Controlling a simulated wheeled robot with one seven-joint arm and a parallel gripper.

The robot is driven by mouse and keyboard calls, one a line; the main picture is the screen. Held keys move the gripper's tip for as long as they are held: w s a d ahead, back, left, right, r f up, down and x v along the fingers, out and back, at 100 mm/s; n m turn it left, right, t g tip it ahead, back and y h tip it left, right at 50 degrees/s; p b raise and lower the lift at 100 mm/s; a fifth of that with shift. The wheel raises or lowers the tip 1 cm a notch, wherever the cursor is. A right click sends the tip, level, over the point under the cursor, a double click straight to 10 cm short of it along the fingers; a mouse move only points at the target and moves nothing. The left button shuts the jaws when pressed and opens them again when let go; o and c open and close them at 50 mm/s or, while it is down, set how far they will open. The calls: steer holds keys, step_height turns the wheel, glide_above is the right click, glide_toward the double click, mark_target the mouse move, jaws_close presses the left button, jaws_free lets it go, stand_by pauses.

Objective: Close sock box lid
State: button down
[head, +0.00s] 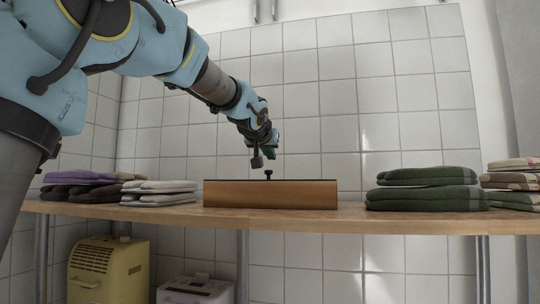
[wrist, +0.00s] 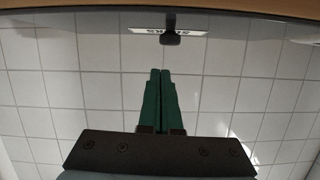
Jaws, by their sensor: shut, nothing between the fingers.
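The sock box (head: 270,194) is a long, low wooden box on the shelf in the head view. A thin dark line runs along its top, and a black knob (head: 268,174) stands up from there. I see the top edge-on, so I cannot tell how far the lid is shut. My gripper (head: 270,154) is above and behind the knob, apart from it as far as I see. In the wrist view its green fingers (wrist: 160,72) are together and empty. Beyond them are a dark knob (wrist: 171,38) and a white label (wrist: 146,30) with upside-down lettering.
The wooden shelf (head: 330,220) holds grey folded cloths (head: 160,193) left of the box and green ones (head: 425,190) right of it. More folded stacks lie at both ends. A tiled wall (head: 345,100) rises behind. A yellow appliance (head: 108,270) stands below.

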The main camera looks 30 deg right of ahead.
steer(key=s+a+f+b, duration=0.2)
steer(key=s+a+b, duration=0.1)
steer(key=s+a, duration=0.3)
steer(key=shift+s+a+b, duration=0.2)
steer(key=shift+s+b, duration=0.1)
steer(key=shift+s, duration=0.25)
steer(key=shift+f, duration=0.1)
